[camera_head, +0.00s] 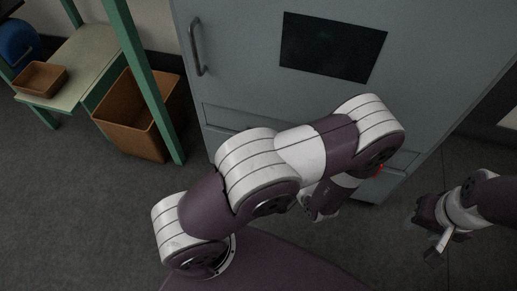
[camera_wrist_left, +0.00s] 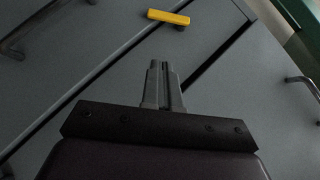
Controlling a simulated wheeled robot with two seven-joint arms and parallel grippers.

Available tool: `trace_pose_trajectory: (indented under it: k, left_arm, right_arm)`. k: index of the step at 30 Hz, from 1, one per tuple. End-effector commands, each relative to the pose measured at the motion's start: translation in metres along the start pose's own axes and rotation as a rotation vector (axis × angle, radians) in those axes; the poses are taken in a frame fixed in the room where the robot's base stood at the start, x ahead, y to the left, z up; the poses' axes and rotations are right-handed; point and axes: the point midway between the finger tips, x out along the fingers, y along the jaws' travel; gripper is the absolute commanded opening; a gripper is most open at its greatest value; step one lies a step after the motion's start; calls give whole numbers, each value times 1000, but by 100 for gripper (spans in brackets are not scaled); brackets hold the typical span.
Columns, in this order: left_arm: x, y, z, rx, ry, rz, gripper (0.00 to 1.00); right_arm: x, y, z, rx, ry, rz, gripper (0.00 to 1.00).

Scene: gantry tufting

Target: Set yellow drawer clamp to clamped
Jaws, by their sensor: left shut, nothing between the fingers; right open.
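In the left wrist view, the yellow drawer clamp (camera_wrist_left: 168,18) is a short yellow bar on the grey cabinet front, near a dark seam. My left gripper (camera_wrist_left: 163,68) is shut and empty, its fingertips pointing towards the clamp and showing below it, apart in the picture. How far they are from the panel I cannot tell. In the head view my left arm covers the lower cabinet front, and I cannot make out the clamp or the left fingers there. My right gripper (camera_head: 432,238) is open and empty, low at the right, over the floor.
A grey cabinet (camera_head: 240,75) with a dark panel (camera_head: 332,47) and a bar handle (camera_head: 196,47) fills the back. At the left stand a green-framed bench (camera_head: 85,60), a small brown tray (camera_head: 42,78) and a brown bin (camera_head: 130,115). The floor at lower left is clear.

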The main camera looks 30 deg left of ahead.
Motion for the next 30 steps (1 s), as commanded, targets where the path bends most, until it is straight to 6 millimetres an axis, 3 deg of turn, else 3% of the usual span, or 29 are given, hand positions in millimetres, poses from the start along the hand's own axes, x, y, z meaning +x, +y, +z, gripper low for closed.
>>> trace_pose_trajectory:
  k: [15, 21, 30]
  left_arm:
    - [104, 4, 9, 1, -2, -3, 0]
    - [119, 1, 25, 2, -1, -1, 0]
    - [122, -2, 28, 1, 2, -1, 0]
  right_arm:
    - [61, 0, 8, 1, -1, 0, 43]
    - [75, 0, 9, 1, -1, 0, 43]
    - [75, 0, 9, 1, -1, 0, 43]
